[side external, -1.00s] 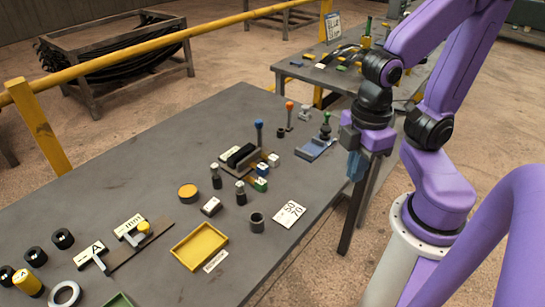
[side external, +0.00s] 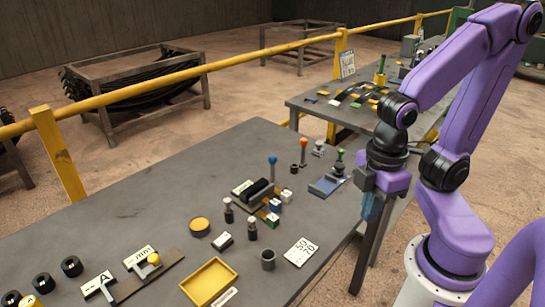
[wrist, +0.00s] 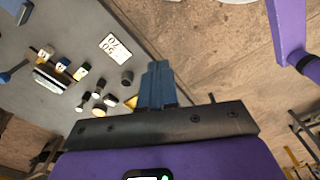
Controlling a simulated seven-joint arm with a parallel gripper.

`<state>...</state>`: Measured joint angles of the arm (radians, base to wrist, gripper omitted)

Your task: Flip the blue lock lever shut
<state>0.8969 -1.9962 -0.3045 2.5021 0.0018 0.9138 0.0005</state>
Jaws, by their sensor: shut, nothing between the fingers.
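The blue lock lever (side external: 272,160) has a blue ball on a dark stem and stands upright behind the black spring rack (side external: 258,192) in the side view. In the wrist view a blue-ended lever (wrist: 6,77) shows at the left edge, probably the same one. My gripper (side external: 372,208) hangs pointing down near the table's right edge, well to the right of the lever and touching nothing that I can see. Its blue fingers (wrist: 158,85) are together and empty in the wrist view.
An orange-topped lever (side external: 303,146) and a green-knobbed clamp (side external: 339,156) stand near the blue lever. Dark posts (side external: 252,228), a cup (side external: 267,259), a number card (side external: 301,251) and a yellow tray (side external: 209,282) lie nearer.

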